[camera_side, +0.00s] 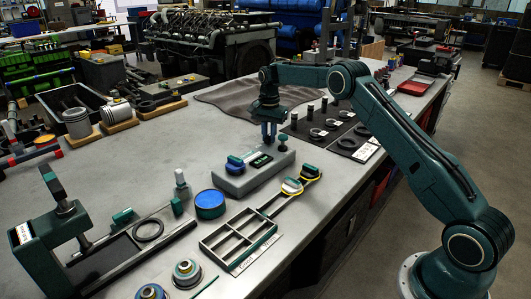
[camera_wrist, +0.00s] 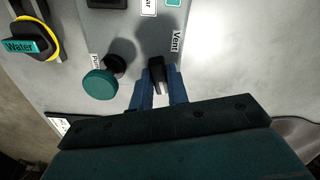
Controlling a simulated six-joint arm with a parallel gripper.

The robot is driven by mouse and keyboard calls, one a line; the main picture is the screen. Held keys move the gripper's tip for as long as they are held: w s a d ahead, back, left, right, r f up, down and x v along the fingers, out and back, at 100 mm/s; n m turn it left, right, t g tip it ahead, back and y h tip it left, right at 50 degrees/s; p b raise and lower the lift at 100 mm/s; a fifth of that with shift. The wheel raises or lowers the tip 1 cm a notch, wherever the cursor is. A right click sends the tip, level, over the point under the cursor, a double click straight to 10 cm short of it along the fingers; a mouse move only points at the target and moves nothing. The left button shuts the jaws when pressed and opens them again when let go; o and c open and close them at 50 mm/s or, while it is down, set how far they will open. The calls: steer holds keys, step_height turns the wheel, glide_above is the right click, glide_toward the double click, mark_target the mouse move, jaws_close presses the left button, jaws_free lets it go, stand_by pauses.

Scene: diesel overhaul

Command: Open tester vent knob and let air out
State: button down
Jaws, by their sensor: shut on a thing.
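The tester is a grey box (camera_side: 262,179) on the bench in the side view. In the wrist view its grey top (camera_wrist: 215,45) carries a "Vent" label (camera_wrist: 176,41) beside a black vent knob (camera_wrist: 156,66). My gripper (camera_side: 269,137) points down at the tester's far end. In the wrist view its two blue fingers (camera_wrist: 158,80) stand on either side of the vent knob and are shut on it. The fingertips and the knob's lower part are partly hidden. I cannot tell how far the knob is turned.
A teal pump knob (camera_wrist: 101,83) stands close left of the fingers. A water valve with a yellow ring (camera_wrist: 30,36) lies farther left. In the side view, a blue-topped round tin (camera_side: 210,204) and a divided tray (camera_side: 240,236) stand nearby. A dark cloth (camera_side: 238,98) lies behind.

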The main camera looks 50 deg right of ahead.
steer(key=shift+m, duration=0.3)
steer(key=m, duration=0.2)
steer(key=shift+m, duration=0.3)
stand_by(0.4)
steer(key=c, duration=1.4)
jaws_free()
steer(key=shift+o, duration=0.2)
steer(key=shift+r, duration=0.1)
steer(key=shift+r, duration=2.65)
steer(key=shift+r, duration=0.1)
